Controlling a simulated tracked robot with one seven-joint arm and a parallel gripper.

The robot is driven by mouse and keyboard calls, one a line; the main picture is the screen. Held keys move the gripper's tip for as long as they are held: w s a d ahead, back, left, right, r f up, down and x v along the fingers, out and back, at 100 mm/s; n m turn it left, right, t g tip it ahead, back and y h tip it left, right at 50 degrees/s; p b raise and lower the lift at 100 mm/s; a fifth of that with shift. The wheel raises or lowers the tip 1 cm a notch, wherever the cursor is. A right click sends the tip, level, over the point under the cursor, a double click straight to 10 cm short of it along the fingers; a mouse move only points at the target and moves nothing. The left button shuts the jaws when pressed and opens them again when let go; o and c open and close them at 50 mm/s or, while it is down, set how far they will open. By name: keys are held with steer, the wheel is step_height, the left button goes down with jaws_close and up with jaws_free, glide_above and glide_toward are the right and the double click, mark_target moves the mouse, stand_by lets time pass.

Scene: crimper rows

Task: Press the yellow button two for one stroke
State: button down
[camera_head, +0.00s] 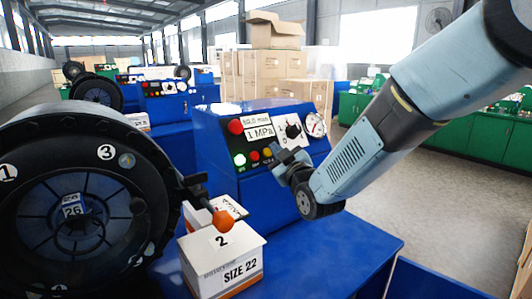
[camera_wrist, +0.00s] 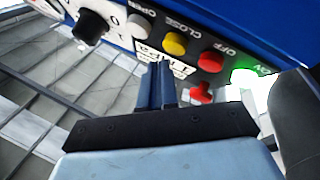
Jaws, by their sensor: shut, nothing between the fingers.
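A blue crimper control panel (camera_head: 222,134) stands ahead with a row of buttons. The yellow button (camera_wrist: 174,43), marked CLOSE, lies between the white OPEN button (camera_wrist: 139,24) and the red OFF button (camera_wrist: 211,60) in the wrist view. The yellow button also shows in the head view (camera_head: 267,151), just left of my gripper (camera_head: 283,170). In the wrist view my gripper (camera_wrist: 161,68) is shut and empty, its tips close to the yellow button in the picture. A gap or contact cannot be told.
A green lit button (camera_wrist: 243,76), a large red button (camera_wrist: 201,93) and a black knob (camera_wrist: 90,26) are on the same panel. A pressure gauge (camera_head: 315,124) is at its right. A SIZE 22 box (camera_head: 226,268) stands on the blue bench (camera_head: 345,250). A large black wheel (camera_head: 75,200) fills the left.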

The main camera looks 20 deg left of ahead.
stand_by(0.4)
steer(key=shift+a+f, duration=0.2)
steer(key=shift+a, duration=0.1)
steer(key=shift+w+a+f, duration=0.2)
steer(key=shift+a, duration=0.15)
stand_by(0.9)
steer(key=shift+d, duration=0.1)
steer(key=shift+s+d+r, duration=0.35)
steer(key=shift+d+r, duration=0.1)
steer(key=shift+d, duration=0.15)
stand_by(0.3)
steer(key=shift+s+d+r, duration=0.3)
steer(key=shift+d+r, duration=0.15)
steer(key=shift+d, duration=0.15)
steer(key=shift+s+d+r, duration=0.35)
steer(key=shift+d+r, duration=0.15)
steer(key=shift+d, duration=0.15)
steer(key=shift+s+d+r, duration=0.3)
steer(key=shift+d+r, duration=0.15)
steer(key=shift+d, duration=0.15)
